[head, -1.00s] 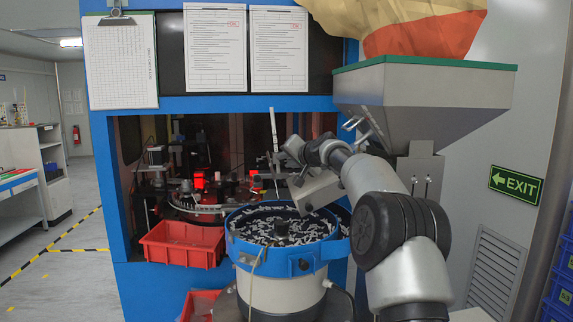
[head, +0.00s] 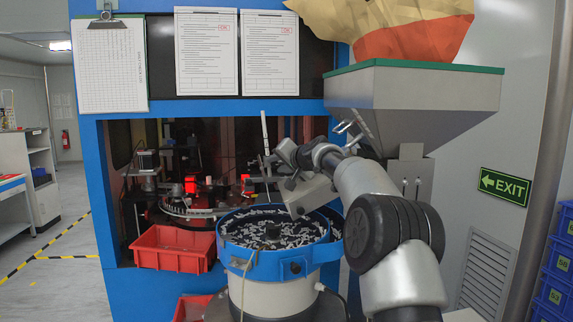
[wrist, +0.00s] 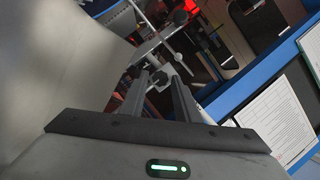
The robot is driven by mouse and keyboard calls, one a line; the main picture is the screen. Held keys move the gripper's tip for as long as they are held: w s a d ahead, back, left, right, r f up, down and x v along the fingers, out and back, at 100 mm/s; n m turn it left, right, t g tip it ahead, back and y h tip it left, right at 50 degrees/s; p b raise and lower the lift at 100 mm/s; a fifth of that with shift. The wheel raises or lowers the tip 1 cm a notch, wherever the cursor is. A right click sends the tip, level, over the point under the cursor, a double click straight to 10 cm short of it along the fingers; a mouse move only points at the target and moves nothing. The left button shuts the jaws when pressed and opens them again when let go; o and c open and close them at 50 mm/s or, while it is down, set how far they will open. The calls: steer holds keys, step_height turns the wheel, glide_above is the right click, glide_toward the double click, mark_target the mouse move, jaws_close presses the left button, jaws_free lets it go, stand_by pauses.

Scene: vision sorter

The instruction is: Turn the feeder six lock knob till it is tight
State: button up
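In the wrist view a small dark lobed knob (wrist: 158,80) sits on a metal clamp with crossing rods. My gripper (wrist: 160,76) has its two fingers apart, one on each side of the knob. A narrow gap seems to show beside the knob, so the fingers do not look closed on it. In the head view my gripper (head: 281,168) is beside a thin upright rod (head: 266,135), above the back of the blue-rimmed bowl feeder (head: 320,255). The knob is too small to make out there. No label with a feeder number is readable.
A red bin (head: 172,257) is at the left. Blue machine frame (head: 88,180) surrounds the opening. Papers (head: 207,52) hang above. Floor is free at the far left.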

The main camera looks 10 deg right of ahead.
steer(key=b+v, duration=0.6)
steer(key=v, duration=1.1)
steer(key=shift+a, duration=0.1)
